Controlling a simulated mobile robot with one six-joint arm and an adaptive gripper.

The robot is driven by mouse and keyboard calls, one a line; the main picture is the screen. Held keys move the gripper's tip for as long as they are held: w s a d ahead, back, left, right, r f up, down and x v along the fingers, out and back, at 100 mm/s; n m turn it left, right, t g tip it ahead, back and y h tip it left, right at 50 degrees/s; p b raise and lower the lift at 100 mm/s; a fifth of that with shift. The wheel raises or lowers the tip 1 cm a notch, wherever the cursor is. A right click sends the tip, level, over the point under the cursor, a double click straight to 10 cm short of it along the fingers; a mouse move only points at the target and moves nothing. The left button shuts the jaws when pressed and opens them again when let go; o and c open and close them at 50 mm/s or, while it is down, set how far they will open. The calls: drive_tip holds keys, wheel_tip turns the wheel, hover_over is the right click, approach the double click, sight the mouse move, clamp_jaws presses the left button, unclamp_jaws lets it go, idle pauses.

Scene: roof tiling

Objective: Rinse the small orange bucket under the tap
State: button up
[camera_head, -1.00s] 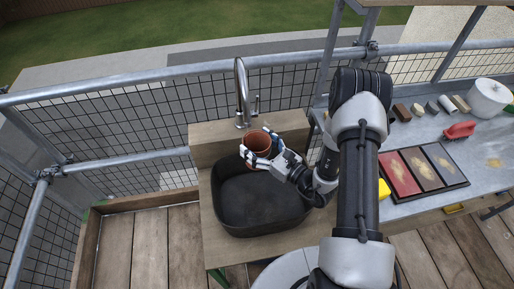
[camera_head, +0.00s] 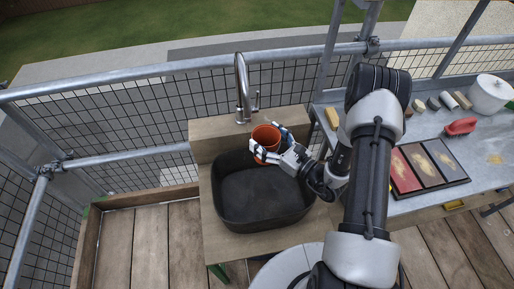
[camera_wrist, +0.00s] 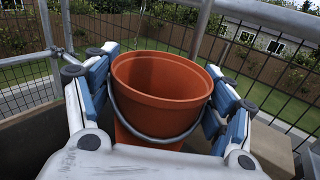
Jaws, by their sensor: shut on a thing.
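The small orange bucket (camera_head: 266,138) is upright, held over the back right part of the dark basin (camera_head: 232,213). In the wrist view the bucket (camera_wrist: 160,86) stands between the blue-padded fingers, its mouth up and its grey wire handle hanging across the near side. My gripper (camera_head: 262,153) is shut around the bucket; it also shows in the wrist view (camera_wrist: 155,100). The metal tap (camera_head: 242,88) rises behind the basin, its spout just left of and behind the bucket in the head view. No water is visible. The bucket's inner bottom is hidden.
A metal bench (camera_head: 490,150) on the right carries a tray of three coloured panels (camera_head: 427,165), a red-handled brush (camera_head: 460,127), a white pot (camera_head: 490,92) and several small blocks. A mesh guardrail (camera_head: 130,82) runs behind the basin. Bare planks (camera_head: 150,245) lie to the left.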

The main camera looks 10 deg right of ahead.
drive_tip(key=s+d, duration=0.1)
drive_tip(key=d, duration=0.2)
drive_tip(key=s+d, duration=0.1)
drive_tip(key=shift+s+d, duration=0.3)
drive_tip(key=shift+d, duration=0.05)
idle(1.2)
drive_tip(key=s+d+r+p, duration=0.2)
drive_tip(key=d+r, duration=0.2)
drive_tip(key=shift+s+d, duration=0.2)
idle(0.4)
idle(0.9)
